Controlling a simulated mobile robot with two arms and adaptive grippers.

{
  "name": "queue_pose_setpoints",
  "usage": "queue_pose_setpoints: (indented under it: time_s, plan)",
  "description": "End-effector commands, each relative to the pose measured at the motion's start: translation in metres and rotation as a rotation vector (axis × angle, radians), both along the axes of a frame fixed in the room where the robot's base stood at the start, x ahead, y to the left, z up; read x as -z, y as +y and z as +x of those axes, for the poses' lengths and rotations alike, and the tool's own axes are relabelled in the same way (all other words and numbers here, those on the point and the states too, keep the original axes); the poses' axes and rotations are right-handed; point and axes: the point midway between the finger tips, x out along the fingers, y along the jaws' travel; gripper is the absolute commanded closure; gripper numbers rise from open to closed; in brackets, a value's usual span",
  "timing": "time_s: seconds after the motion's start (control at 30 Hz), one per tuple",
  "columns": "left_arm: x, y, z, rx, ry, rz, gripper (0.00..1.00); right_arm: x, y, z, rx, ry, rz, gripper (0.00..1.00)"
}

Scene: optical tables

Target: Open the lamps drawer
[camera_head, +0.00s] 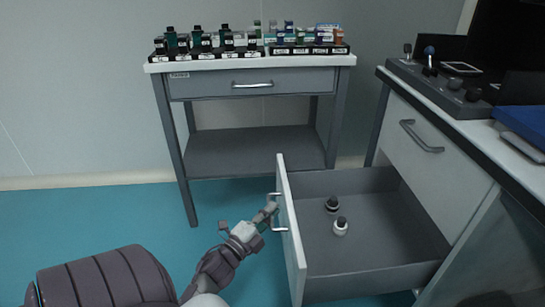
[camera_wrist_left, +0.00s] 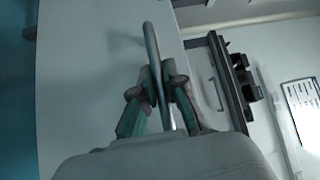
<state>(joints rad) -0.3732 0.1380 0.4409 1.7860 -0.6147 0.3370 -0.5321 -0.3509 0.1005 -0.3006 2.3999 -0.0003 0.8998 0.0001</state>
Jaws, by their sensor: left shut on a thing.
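The lamps drawer (camera_head: 375,245) is a grey drawer with a white front, pulled well out of the cabinet on the right. Two small lamps lie inside it, a dark one (camera_head: 332,204) and a white one with a dark top (camera_head: 341,226). My left gripper (camera_head: 270,212) is shut on the drawer's bar handle (camera_head: 277,228), on the outer side of the front. In the left wrist view the fingers (camera_wrist_left: 162,85) close around the handle (camera_wrist_left: 152,50), with the white drawer front (camera_wrist_left: 80,90) behind. My right gripper is not in view.
A closed upper drawer (camera_head: 430,160) sits above the open one. The worktop holds a panel with knobs (camera_head: 440,85) and a blue item (camera_head: 525,125). A grey side table (camera_head: 255,150) with racks of bottles stands at the back. Blue floor is clear at left.

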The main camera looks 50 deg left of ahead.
Motion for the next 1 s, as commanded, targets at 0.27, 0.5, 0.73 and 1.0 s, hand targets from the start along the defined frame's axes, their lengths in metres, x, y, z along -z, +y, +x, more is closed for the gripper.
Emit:
queue_pose_setpoints:
  time_s: [0.27,0.5,0.73,1.0]
  plan:
    - [0.000,0.001,0.000,-0.002,0.000,0.001,0.63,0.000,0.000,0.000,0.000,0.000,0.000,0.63]
    - [0.000,0.000,0.000,-0.001,0.000,0.001,0.63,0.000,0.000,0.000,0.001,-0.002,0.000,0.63]
    - [0.004,-0.002,-0.018,-0.001,0.003,-0.002,0.63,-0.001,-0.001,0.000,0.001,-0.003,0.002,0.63]
    - [0.012,-0.009,-0.075,-0.003,0.005,-0.001,0.63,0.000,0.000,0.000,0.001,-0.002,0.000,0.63]
